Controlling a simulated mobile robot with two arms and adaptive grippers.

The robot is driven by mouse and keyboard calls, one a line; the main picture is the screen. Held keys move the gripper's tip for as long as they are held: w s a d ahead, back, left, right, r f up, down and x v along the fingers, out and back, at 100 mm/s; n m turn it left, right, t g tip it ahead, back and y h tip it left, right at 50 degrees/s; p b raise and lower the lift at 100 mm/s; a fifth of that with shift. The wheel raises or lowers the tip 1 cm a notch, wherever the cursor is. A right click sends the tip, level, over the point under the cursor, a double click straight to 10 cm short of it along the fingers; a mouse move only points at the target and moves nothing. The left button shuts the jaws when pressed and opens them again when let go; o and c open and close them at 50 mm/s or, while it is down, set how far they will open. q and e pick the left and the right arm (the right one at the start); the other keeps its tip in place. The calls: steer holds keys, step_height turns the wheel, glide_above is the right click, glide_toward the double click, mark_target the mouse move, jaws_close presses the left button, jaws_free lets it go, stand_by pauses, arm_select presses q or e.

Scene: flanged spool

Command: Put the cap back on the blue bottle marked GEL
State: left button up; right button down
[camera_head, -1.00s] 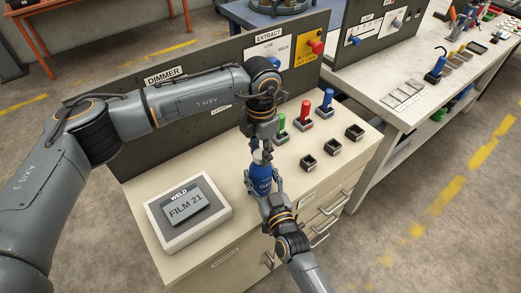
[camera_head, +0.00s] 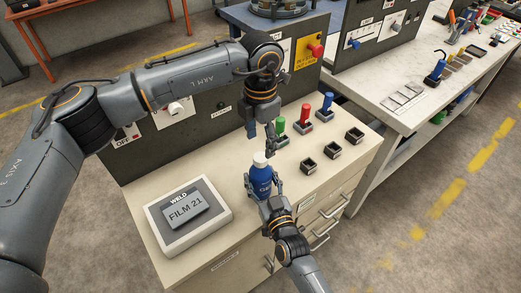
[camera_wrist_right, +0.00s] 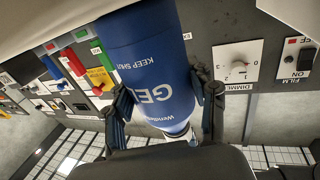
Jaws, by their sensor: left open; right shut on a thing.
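The blue bottle marked GEL (camera_head: 261,180) is upright over the near side of the bench, with a white cap (camera_head: 260,159) on its top. My right gripper (camera_head: 264,192) is shut around the bottle's body. In the right wrist view the bottle (camera_wrist_right: 152,75) fills the middle, upside down in the picture, between the fingers of my right gripper (camera_wrist_right: 160,108); a little white shows at its far end. Whether the bottle's base touches the bench is hidden.
A white box with a FILM 21 plate (camera_head: 160,240) lies left of the bottle. Green, red and blue handles (camera_head: 305,112) stand in holders behind, with several empty black sockets (camera_head: 333,151) to the right. A dark DIMMER panel (camera_head: 195,115) borders the bench at the back.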

arm_select(q)
step_height(320, 180, up, 6)
steer(key=shift+r, duration=0.1)
arm_select(e)
steer(key=shift+c, duration=1.8)
jaws_free()
steer(key=v, duration=1.2)
